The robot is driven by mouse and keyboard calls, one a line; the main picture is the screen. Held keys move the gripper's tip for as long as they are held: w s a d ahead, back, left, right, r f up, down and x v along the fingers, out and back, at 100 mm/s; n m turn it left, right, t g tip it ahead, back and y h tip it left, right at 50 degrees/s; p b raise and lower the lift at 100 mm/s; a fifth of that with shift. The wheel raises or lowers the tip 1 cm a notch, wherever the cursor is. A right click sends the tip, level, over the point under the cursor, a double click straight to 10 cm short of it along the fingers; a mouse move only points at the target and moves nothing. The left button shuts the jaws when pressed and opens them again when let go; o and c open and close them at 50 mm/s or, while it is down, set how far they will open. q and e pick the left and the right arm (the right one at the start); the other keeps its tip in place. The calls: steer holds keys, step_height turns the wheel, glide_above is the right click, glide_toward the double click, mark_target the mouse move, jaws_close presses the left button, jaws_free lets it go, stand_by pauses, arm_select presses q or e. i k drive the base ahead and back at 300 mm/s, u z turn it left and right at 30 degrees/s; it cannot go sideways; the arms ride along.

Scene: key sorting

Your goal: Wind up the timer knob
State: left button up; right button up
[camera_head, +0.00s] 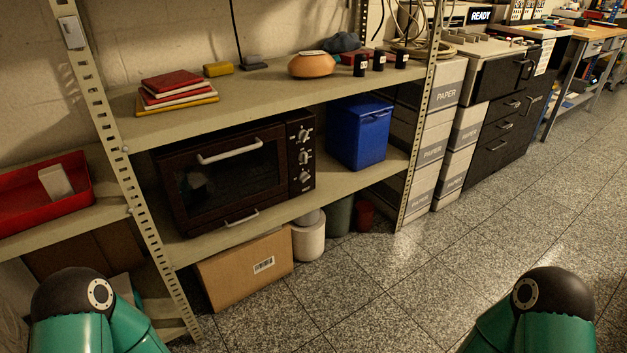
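A dark brown oven (228,178) stands on the middle shelf board, a little left of the picture's centre. Its door is shut, with a pale handle (230,151) across the top of the window. The control panel at its right end carries three knobs in a column: an upper knob (304,135), a middle knob (304,157) and a lower knob (304,177). The markings are too small to read, so I cannot tell which is the timer knob. Neither of my grippers shows; only teal and black links of my arms are at the bottom corners.
A blue bin (360,135) stands right of the oven. A shelf post (122,170) rises left of it. A cardboard box (243,270) and a white container (309,238) are below. Stacked paper boxes (430,146) stand right of the shelf. The speckled floor (400,290) in front is clear.

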mark_target(304, 175)
steer(key=u, duration=0.2)
steer(key=i, duration=0.85)
steer(key=z, duration=0.25)
